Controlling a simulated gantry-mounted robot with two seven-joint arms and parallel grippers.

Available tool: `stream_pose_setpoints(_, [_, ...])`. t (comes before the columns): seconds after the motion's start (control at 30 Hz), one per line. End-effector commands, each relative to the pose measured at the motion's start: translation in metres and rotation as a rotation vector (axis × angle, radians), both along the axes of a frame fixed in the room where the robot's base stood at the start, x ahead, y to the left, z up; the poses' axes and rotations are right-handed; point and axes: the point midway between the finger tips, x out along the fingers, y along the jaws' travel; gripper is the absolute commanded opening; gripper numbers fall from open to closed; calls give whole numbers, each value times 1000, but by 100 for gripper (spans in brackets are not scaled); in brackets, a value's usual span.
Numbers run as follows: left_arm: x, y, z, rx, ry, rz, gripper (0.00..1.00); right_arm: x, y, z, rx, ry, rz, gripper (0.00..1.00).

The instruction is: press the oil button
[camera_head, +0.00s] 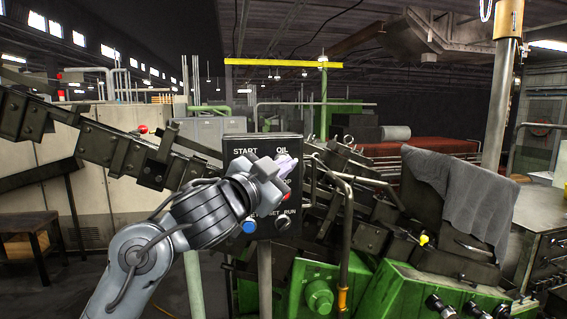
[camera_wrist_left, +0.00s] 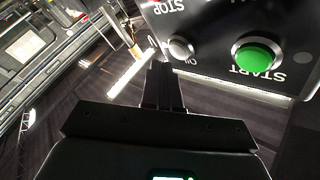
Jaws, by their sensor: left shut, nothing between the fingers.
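The black control panel (camera_head: 237,147) stands in the middle of the head view, with white labels START, OIL, RUN and others partly covered. In the left wrist view the panel appears upside down. The pale grey oil button (camera_wrist_left: 180,48) sits just up and right of my shut left fingertips (camera_wrist_left: 160,66). I cannot tell whether they touch it. My right gripper is not in view.
A large green START button (camera_wrist_left: 257,56) is beside the oil button. A red button (camera_head: 286,196), a blue button (camera_head: 249,227) and a black knob (camera_head: 283,225) sit lower on the panel. Dark machine rails and a grey cloth (camera_head: 462,190) are nearby.

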Motion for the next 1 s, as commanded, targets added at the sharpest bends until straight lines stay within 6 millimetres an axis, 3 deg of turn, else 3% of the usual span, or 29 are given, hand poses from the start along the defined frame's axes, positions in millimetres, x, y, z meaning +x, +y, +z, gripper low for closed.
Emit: stream_pose_setpoints(1.0, [9,2,0,0,0,0,0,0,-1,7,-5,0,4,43])
